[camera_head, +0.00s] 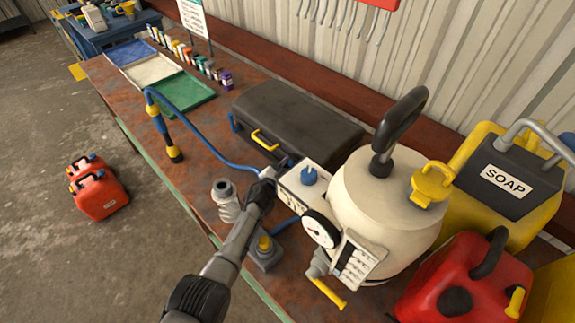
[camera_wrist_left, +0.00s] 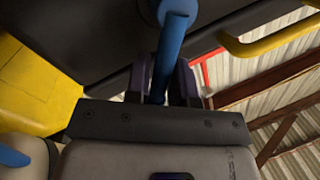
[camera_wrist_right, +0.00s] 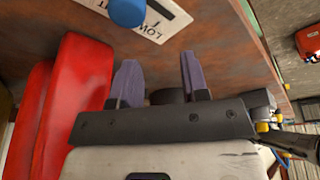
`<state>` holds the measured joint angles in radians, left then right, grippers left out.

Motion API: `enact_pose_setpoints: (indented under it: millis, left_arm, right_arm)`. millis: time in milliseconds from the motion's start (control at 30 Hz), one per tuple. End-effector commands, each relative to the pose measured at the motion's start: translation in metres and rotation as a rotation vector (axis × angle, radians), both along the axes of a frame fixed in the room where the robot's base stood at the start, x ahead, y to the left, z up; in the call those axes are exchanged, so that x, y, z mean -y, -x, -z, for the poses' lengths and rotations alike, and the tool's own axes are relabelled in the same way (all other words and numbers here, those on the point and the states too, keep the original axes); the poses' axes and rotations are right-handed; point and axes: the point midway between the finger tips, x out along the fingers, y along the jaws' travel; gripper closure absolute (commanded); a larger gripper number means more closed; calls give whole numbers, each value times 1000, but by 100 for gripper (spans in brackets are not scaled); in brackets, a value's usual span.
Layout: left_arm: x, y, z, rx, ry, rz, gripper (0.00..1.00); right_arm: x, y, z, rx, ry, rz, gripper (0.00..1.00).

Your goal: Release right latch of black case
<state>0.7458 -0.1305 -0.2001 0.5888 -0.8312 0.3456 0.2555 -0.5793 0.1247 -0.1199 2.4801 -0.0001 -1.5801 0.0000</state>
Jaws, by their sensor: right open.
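The black case (camera_head: 300,115) lies closed on the rusty bench, with a yellow handle (camera_head: 265,140) on its front. Its left latch (camera_head: 233,122) is blue. The right latch (camera_head: 285,162) is blue too and partly hidden by my gripper and a white box. My left gripper (camera_head: 268,178) is at this latch. In the left wrist view, its fingers close on both sides of the blue latch (camera_wrist_left: 172,40), and the yellow handle (camera_wrist_left: 270,38) is to the right. My right gripper (camera_wrist_right: 155,80) is open and empty in the right wrist view, away from the case.
A white box with a blue knob (camera_head: 309,176) and a cream tank (camera_head: 390,205) with a gauge stand right of my left gripper. A blue hose (camera_head: 205,140) runs before the case. A red can (camera_head: 465,275) and a soap container (camera_head: 505,185) crowd the right.

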Motion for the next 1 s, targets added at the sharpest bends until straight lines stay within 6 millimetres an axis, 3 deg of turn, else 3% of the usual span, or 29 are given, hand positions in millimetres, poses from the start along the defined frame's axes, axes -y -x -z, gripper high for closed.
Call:
enact_pose_setpoints:
  millis: [233,633,800,1000]
  left_arm:
    - [0,0,0,0,0,0,100]
    - [-2,-2,-5,-30,30,1,100]
    - [-10,-9,-11,-172,188,0,100]
    - [-18,-16,-9,-294,328,0,100]
  right_arm:
    - [-2,0,0,0,-7,4,59]
    - [-2,0,-8,-1,-9,5,59]
    - [-2,1,-26,-2,-6,4,59]
    - [0,1,-28,0,-1,0,59]
